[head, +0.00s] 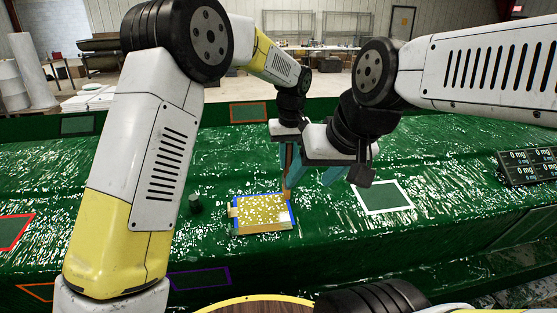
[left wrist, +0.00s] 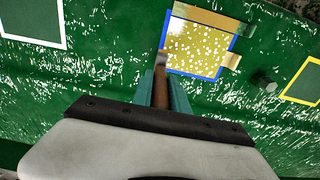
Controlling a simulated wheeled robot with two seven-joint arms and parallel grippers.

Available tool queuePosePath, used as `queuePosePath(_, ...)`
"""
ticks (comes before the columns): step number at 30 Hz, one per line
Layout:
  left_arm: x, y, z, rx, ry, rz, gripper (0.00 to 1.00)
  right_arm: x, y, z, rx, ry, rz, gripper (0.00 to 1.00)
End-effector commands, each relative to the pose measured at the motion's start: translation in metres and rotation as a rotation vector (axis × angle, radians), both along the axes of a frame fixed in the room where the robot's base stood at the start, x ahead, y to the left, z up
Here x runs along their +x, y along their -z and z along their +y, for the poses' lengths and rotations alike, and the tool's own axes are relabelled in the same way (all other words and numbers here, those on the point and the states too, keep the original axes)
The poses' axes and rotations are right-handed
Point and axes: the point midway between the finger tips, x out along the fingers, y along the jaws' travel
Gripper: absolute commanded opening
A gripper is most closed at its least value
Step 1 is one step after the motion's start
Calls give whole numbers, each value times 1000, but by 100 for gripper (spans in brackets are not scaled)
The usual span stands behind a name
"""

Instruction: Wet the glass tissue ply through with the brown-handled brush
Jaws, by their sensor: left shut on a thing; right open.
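The glass tissue ply (head: 262,213) lies on the green mould inside a blue outline. It is yellowish with many pale spots, and also shows in the left wrist view (left wrist: 198,48). Tan strips lie along its edges. My left gripper (head: 292,172) is shut on the brown-handled brush (head: 288,191), which points down at the ply's right side in the head view. In the left wrist view the brush (left wrist: 160,88) has its tip at the ply's edge by the blue outline; I cannot tell whether it touches. My right gripper (head: 340,176) is open and empty, close beside the left one.
A small dark cylinder (head: 194,203) stands left of the ply. An empty white outline (head: 411,205) lies to the right, a purple one (head: 229,275) in front, a red one (head: 31,222) far left. A dark display (head: 528,166) stands far right. The mould surface is glossy and streaked.

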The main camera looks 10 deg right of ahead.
Motion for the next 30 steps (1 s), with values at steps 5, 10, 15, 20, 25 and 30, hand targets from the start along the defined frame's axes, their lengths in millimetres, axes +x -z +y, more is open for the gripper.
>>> queuePosePath(5, -2, -19, 0, -1, 0, -2, 0, 0, 0, 0, 0, 0, 0, 57)
queuePosePath(10, -5, -36, 0, 0, 0, -2, 0, 0, 0, 0, 0, 0, 0, 57)
queuePosePath(15, -7, -50, 1, 0, -1, -2, 0, 0, 0, 0, 0, 0, 0, 57)
queuePosePath(20, -8, -54, 1, 1, -1, -1, 0, 0, 0, 0, 0, 0, 0, 57)
queuePosePath(25, -8, -54, 1, 1, 0, -1, 0, 0, 0, 0, 0, 0, 0, 57)
queuePosePath(30, -8, -54, 1, 1, 0, -1, 0, 0, 0, 0, 0, 0, 0, 57)
